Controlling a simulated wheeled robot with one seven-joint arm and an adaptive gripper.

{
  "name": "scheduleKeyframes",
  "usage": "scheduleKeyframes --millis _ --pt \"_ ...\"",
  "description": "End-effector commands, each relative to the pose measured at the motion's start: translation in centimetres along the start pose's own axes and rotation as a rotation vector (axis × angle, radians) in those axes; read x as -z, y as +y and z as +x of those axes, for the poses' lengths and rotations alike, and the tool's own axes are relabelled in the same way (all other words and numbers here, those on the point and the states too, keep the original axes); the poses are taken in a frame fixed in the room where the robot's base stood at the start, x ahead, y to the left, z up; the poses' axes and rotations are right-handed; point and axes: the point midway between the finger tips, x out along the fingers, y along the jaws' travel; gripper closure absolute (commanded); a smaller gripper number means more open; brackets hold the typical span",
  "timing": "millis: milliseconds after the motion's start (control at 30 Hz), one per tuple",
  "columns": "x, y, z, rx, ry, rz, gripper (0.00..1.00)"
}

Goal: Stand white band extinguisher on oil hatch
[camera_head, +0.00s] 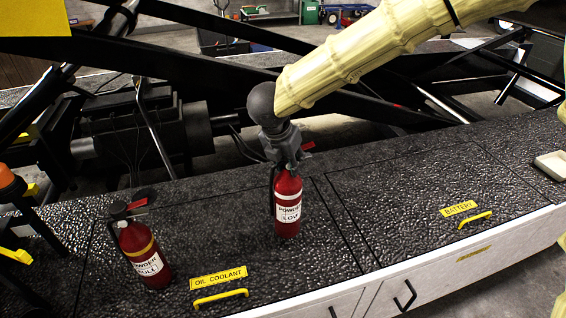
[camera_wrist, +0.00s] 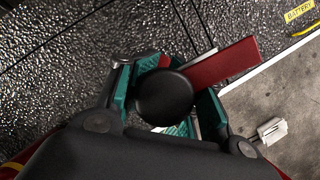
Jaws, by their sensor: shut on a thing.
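The white band extinguisher (camera_head: 288,205) is red, with a white band and a label reading POWDER LOW. My gripper (camera_head: 286,158) is shut on its top from above, and it hangs about upright over the right part of the oil hatch (camera_head: 215,235). I cannot tell whether its base touches the hatch. In the wrist view, the teal-padded fingers (camera_wrist: 165,98) close around the black round top, with the red lever (camera_wrist: 222,64) sticking out right. The dark textured hatch bears an OIL COOLANT label (camera_head: 219,277) and a yellow handle (camera_head: 221,296).
A yellow band extinguisher (camera_head: 145,257), labelled FULL, stands at the hatch's left. The battery hatch (camera_head: 400,190) lies to the right, bare around its label. Black loader beams (camera_head: 215,50) run behind the deck. A pale tray (camera_head: 551,164) sits far right.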

Motion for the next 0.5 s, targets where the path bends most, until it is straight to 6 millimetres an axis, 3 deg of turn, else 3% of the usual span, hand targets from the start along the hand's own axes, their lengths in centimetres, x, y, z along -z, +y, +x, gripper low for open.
scheduleKeyframes --millis 300,500 --pt "-1.4 -0.1 0.5 -0.002 -0.002 0.001 1.0" --pt "-0.6 -0.1 2.0 0.0 -0.001 -0.001 1.0"
